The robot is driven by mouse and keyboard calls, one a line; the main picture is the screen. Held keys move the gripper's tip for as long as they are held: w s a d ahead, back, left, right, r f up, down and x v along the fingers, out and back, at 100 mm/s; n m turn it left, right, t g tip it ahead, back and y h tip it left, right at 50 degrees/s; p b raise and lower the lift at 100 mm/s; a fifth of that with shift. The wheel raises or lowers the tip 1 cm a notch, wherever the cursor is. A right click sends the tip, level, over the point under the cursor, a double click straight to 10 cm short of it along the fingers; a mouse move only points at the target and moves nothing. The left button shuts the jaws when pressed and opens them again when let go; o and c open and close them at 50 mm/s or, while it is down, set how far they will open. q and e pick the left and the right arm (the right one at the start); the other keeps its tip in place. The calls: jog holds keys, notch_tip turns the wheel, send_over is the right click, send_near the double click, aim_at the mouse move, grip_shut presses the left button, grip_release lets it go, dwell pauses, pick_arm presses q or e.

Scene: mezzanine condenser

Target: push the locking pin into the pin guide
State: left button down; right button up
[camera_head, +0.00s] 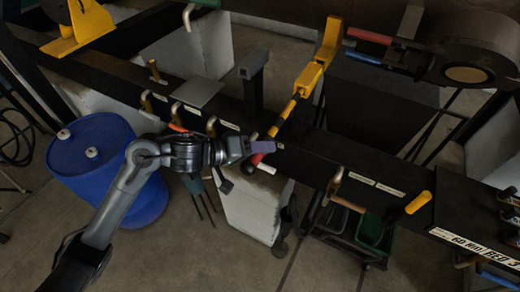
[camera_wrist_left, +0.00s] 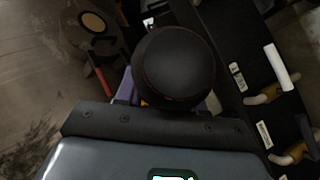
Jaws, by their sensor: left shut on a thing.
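A yellow-and-black striped rod (camera_head: 284,116), which I take for the locking pin, slants from a yellow block (camera_head: 310,80) down to my left gripper (camera_head: 263,148). The block looks like the pin guide; how deep the rod sits in it I cannot tell. My left gripper is shut on the rod near its lower end, and a red end (camera_head: 256,159) shows just below the fingers. In the left wrist view a large dark round knob (camera_wrist_left: 174,66) covers most of the space between the purple fingers (camera_wrist_left: 168,98), hiding the grip. My right gripper is not in view.
A dark beam (camera_head: 340,160) with several handles and white labels runs beneath the rod. A grey post (camera_head: 253,85) stands behind my gripper. A blue drum (camera_head: 92,160) stands at left. A yellow-ended handle (camera_head: 418,202) is at right.

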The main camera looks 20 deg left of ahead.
aim_at(281, 118)
pick_arm(q)
jog(key=shift+w+d+r+p, duration=0.15)
jog(key=shift+w+p, duration=0.3)
jog(key=shift+w, duration=0.6)
jog(key=shift+w+d+p, duration=0.2)
jog(key=shift+w+p, duration=0.2)
jog(key=shift+w, duration=0.8)
jog(key=shift+w+d+p, duration=0.15)
jog(key=shift+w+p, duration=0.2)
jog(key=shift+w, duration=0.8)
jog(key=shift+w+d, duration=0.2)
jog(key=shift+w, duration=1.15)
jog(key=shift+w+d, duration=0.15)
jog(key=shift+w, duration=0.85)
jog(key=shift+w, duration=0.1)
jog(key=shift+w, duration=0.2)
